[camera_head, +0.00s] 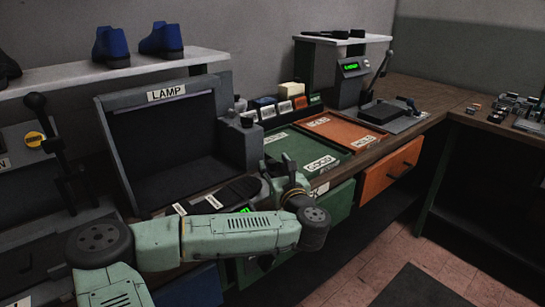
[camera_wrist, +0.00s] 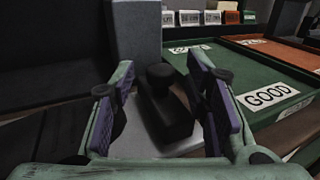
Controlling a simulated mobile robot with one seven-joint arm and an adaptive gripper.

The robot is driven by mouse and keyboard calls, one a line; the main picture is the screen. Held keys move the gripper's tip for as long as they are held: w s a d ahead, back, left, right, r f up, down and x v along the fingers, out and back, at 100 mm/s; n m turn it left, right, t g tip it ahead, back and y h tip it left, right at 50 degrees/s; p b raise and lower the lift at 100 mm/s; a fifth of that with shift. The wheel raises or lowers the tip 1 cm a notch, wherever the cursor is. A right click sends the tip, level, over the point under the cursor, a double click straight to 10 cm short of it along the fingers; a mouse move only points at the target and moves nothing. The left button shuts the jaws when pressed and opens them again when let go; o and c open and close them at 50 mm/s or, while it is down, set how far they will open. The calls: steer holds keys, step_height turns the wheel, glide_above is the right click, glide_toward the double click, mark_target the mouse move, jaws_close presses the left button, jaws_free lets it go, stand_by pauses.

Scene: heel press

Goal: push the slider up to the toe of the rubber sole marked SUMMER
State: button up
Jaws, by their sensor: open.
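My gripper (camera_head: 288,184) is open, at the right end of the grey lamp station. In the wrist view its purple-padded fingers (camera_wrist: 162,72) stand on either side of a black block with a round knob, which looks like the slider (camera_wrist: 168,112). I cannot tell whether the fingers touch it. In the head view the slider is hidden by my gripper. A dark rubber sole (camera_head: 238,190) lies on the station to the left of my gripper.
The lamp station's panel (camera_head: 165,95) rises behind. A green GOOD tray (camera_head: 290,147) and an orange tray (camera_head: 345,129) lie to the right. A press with a lever (camera_head: 378,80) stands farther right. A tall lever (camera_head: 50,130) stands at the left.

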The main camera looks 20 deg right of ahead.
steer(key=shift+w+d, duration=0.1)
steer(key=shift+w, duration=1.3)
steer(key=shift+c, duration=0.2)
steer(key=c, duration=0.8)
steer(key=shift+o, duration=0.2)
steer(key=shift+s+a+f, duration=0.1)
steer(key=shift+a+f, duration=0.05)
steer(key=shift+a, duration=0.15)
steer(key=shift+s+a, duration=0.3)
steer(key=shift+a, duration=0.65)
steer(key=shift+s+a, duration=0.1)
steer(key=shift+a, duration=0.2)
steer(key=shift+d, duration=0.15)
steer(key=o, duration=0.8)
